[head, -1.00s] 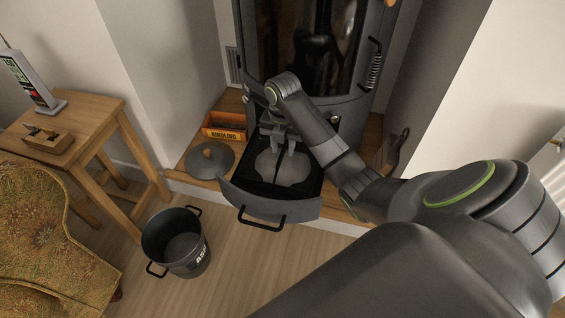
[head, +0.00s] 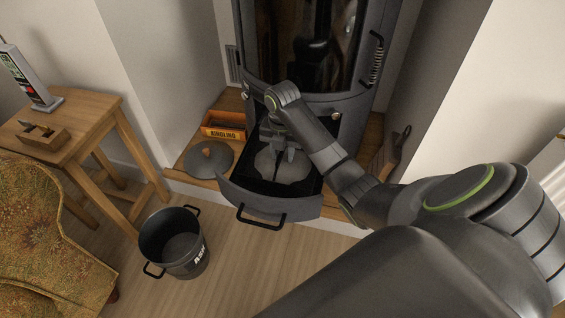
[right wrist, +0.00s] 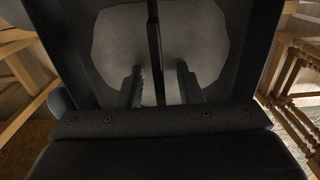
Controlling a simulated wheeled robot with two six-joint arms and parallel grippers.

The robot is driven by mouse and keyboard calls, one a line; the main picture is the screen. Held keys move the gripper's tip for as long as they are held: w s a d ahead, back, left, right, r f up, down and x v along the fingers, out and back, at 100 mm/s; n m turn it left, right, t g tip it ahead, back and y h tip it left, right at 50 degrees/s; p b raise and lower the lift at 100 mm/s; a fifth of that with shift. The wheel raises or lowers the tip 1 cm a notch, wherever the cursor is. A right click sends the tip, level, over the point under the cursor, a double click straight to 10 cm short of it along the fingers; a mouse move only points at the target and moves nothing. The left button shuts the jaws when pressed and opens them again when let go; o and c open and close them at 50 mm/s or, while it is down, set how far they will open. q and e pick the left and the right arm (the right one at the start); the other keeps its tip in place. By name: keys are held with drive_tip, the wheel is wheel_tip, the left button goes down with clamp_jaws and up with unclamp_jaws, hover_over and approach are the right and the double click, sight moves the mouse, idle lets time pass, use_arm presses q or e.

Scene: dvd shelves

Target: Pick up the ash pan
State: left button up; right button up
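The ash pan (head: 308,178) is a dark tray with a mound of pale grey ash, sitting in the pulled-out drawer of the stove. In the right wrist view a thin dark bar (right wrist: 154,50) runs across the middle of the pan above the ash. My right gripper (head: 277,156) points down over the pan. In the right wrist view its fingers (right wrist: 160,88) are apart, one on each side of the bar, with gaps showing. Part of the pan is hidden under the gripper and arm. My left gripper is not in view.
The drawer front (head: 262,203) has a black handle. A dark ash bucket (head: 180,255) stands open on the floor, its round lid (head: 209,160) on the hearth. A kindling box (head: 223,127) is beside the stove (head: 345,103). A wooden table (head: 85,115) and patterned armchair (head: 45,230) stand left.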

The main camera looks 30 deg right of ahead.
drive_tip(key=shift+f, duration=0.9)
drive_tip(key=shift+r, duration=0.1)
drive_tip(key=shift+c, duration=0.4)
clamp_jaws()
drive_tip(key=shift+r, duration=0.1)
